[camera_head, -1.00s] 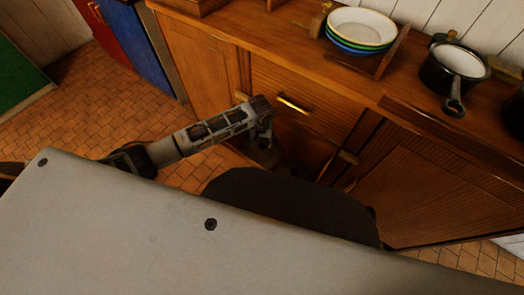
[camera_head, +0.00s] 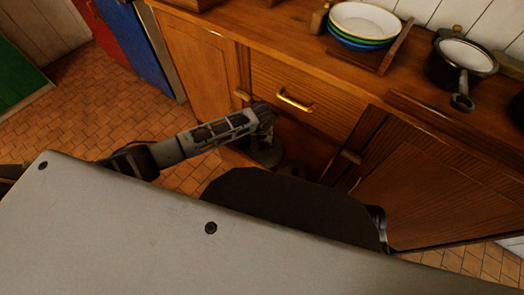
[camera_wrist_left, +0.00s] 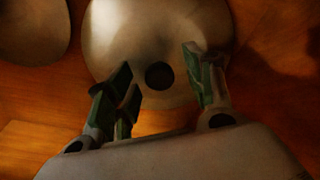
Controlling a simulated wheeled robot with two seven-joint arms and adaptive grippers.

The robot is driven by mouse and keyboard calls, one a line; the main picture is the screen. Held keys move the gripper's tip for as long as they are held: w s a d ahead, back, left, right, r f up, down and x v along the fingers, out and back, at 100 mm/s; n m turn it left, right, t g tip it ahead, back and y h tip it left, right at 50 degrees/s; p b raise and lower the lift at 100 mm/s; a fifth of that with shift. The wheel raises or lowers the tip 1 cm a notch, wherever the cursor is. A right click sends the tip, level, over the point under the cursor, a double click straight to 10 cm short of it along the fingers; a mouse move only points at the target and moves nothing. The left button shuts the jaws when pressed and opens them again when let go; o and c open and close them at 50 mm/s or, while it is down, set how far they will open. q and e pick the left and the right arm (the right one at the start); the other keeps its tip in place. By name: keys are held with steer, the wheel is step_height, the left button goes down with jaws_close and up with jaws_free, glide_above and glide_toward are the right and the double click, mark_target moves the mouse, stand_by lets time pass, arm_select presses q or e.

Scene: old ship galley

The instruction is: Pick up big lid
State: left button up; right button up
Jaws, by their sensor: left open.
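In the left wrist view, a big round pale metal lid (camera_wrist_left: 125,35) with a dark round knob (camera_wrist_left: 159,76) lies in front of my left gripper (camera_wrist_left: 160,66). The gripper is open, its green-padded fingers spread to either side of the knob, with nothing visibly clamped. Whether the fingers touch the lid cannot be told. In the head view the left gripper (camera_head: 268,155) hangs low before the wooden cabinet, dark and partly hidden. The lid cannot be clearly made out there. My right gripper is out of view.
A second round pale object (camera_wrist_left: 32,28) lies at the wrist view's upper left. The wooden counter (camera_head: 250,28) holds stacked bowls (camera_head: 364,20) and a black pot (camera_head: 462,58). Below is a drawer with a brass handle (camera_head: 295,100). Tiled floor (camera_head: 90,110) is free at left.

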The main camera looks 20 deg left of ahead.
arm_select(q)
steer(key=shift+c, duration=0.4)
jaws_close()
